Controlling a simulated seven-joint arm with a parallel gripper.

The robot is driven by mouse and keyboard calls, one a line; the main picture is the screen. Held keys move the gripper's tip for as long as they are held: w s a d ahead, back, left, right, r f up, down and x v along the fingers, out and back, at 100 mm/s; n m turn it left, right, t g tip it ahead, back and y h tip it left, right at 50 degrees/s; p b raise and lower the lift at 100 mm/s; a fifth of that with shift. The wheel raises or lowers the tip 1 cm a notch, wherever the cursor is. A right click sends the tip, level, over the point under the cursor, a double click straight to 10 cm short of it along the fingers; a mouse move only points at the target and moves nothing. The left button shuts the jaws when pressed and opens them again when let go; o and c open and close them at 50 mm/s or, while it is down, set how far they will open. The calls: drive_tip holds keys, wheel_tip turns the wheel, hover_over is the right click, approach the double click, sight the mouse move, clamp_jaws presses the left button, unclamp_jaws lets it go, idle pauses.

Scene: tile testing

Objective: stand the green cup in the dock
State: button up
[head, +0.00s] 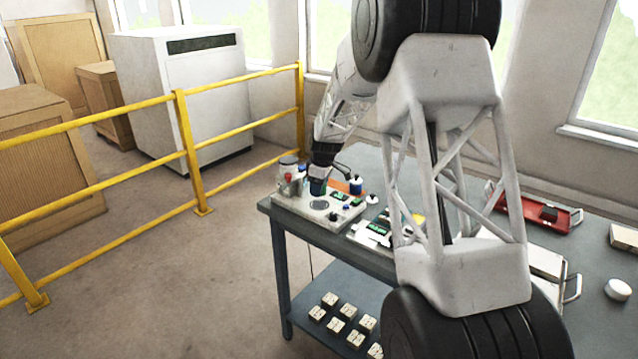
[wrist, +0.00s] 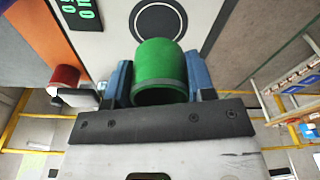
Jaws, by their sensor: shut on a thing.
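The green cup (wrist: 160,70) is between the two blue fingers of my gripper (wrist: 160,82) in the wrist view. The fingers are shut on its sides. In the head view the cup (head: 317,187) is small and dark green below my gripper (head: 322,174), over the left end of the bench. A round dark disc with a ring (wrist: 158,19) on a white panel, which looks like the dock, lies just beyond the cup in the wrist view. It also shows in the head view (head: 319,205), just below the cup. The cup appears apart from it; the exact gap is unclear.
The white panel (head: 290,206) carries green displays and knobs. A red item (head: 288,178) stands to the left and a blue jar (head: 355,186) to the right. A red tray (head: 545,212) lies further right on the grey bench (head: 470,190). Yellow rails (head: 190,150) stand left.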

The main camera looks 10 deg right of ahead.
sight(319, 205)
drive_tip(key=shift+f, duration=2.1)
drive_tip(key=shift+f, duration=0.3)
drive_tip(key=o, duration=1.5)
drive_tip(key=shift+c, duration=0.2)
drive_tip(key=shift+r, duration=0.15)
drive_tip(key=shift+r, duration=2.85)
